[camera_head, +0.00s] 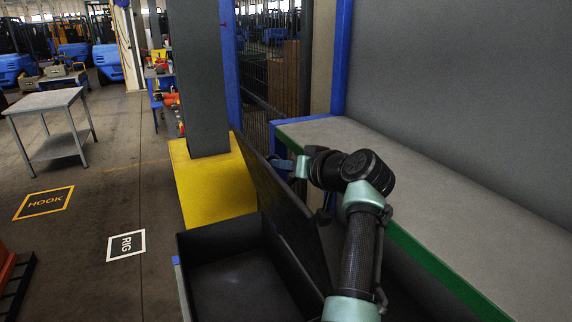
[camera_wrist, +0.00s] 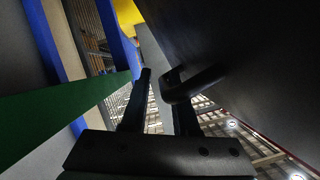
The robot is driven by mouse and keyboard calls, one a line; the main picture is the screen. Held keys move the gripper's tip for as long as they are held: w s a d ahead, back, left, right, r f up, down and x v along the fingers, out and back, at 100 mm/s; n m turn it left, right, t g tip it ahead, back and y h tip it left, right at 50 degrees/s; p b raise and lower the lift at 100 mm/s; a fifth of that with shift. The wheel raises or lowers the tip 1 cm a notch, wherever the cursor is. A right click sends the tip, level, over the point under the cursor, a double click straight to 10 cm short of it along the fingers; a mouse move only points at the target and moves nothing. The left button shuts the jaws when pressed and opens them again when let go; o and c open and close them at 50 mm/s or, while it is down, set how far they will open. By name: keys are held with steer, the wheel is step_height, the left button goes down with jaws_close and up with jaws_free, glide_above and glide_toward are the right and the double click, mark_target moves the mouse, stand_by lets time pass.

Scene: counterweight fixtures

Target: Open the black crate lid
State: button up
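The black crate (camera_head: 222,237) stands open at the bottom of the head view, and its dark interior shows. Its black lid (camera_head: 283,215) is raised, a steeply tilted panel along the crate's right side. My arm reaches over on the lid's right, and my gripper's fingertips are hidden in the head view. In the wrist view my gripper (camera_wrist: 160,82) has its two fingers apart with a clear gap. A dark bar handle (camera_wrist: 196,85) on the lid (camera_wrist: 245,60) lies by the right finger's tip; I cannot tell whether that finger passes through it.
A green-edged bench (camera_head: 400,180) runs close along the right. A grey post on a yellow base (camera_head: 215,185) stands behind the crate. Floor marks HOOK (camera_head: 43,203) and RIG (camera_head: 126,245) and a small grey table (camera_head: 50,102) are at left, with open floor between.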

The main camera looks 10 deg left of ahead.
steer(key=b+v, duration=0.4)
steer(key=v, duration=0.9)
steer(key=shift+b, duration=0.35)
